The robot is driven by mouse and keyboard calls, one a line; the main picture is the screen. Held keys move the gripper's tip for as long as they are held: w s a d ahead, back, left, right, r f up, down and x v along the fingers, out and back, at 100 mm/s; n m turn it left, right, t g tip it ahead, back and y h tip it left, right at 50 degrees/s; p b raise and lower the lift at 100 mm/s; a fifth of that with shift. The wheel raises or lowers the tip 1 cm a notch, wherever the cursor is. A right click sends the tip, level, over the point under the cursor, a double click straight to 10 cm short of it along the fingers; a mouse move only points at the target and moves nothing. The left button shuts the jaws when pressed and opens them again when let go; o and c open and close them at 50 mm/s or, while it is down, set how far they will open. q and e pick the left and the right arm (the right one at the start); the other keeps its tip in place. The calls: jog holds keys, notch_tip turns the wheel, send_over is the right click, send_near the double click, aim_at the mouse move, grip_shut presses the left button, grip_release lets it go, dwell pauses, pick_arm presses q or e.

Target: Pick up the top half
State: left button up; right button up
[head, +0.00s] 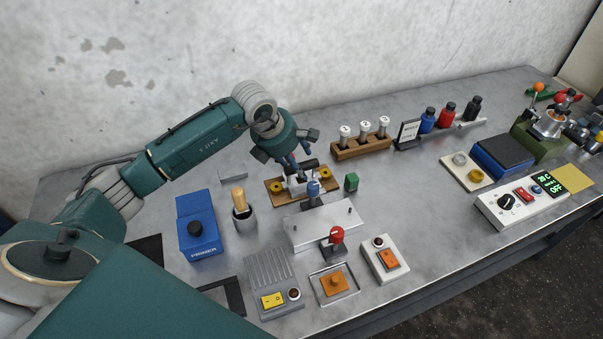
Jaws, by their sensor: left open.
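My left gripper (299,165) reaches in from the left and points down over a wooden holder (276,203). It is open. The holder carries yellow round parts at its two ends, the left one (276,186) and the right one (325,174). A whitish metal piece (296,183) lies between them, just below the gripper and partly hidden by it. I cannot tell whether the fingers touch anything. I cannot tell for sure which piece is the top half. My right gripper is not in view.
A metal plate (325,229) with a blue-topped post and a red-knobbed lever (336,236) stands in front. A cup with a wooden handle (241,212) and a blue box (198,232) are left.

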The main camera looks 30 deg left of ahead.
pick_arm(q)
jog(key=shift+x, duration=1.05)
jog(key=shift+f, duration=0.25)
jog(key=shift+w, duration=0.1)
jog(key=shift+c, duration=1)
grip_shut()
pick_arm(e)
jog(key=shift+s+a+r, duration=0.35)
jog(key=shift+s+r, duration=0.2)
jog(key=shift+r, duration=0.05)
pick_arm(q)
jog(key=shift+r, duration=0.1)
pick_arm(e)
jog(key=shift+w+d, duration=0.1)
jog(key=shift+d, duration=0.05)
